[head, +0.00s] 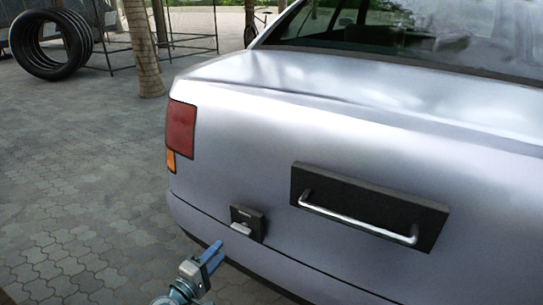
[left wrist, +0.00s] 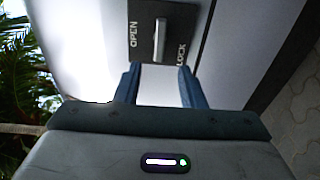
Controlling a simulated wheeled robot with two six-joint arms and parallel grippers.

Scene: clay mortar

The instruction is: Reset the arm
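My left gripper (head: 213,251) is low in the head view, in front of the car's rear and just short of a small black lock plate (head: 254,222). In the left wrist view my left gripper (left wrist: 157,73) has two blue fingers spread apart with nothing between them. Beyond the fingertips is the lock plate (left wrist: 140,14), marked OPEN and LOCK, with a grey lever (left wrist: 161,38). The fingers appear apart from the lever. The lever also shows in the head view (head: 241,229). My right gripper is in neither view.
A silver car (head: 235,130) fills the right side. A black panel (head: 430,220) with a metal bar handle (head: 355,219) is on its rear. Open paving (head: 85,190) lies left. Black tyres (head: 50,45) and a tree trunk (head: 143,50) stand behind.

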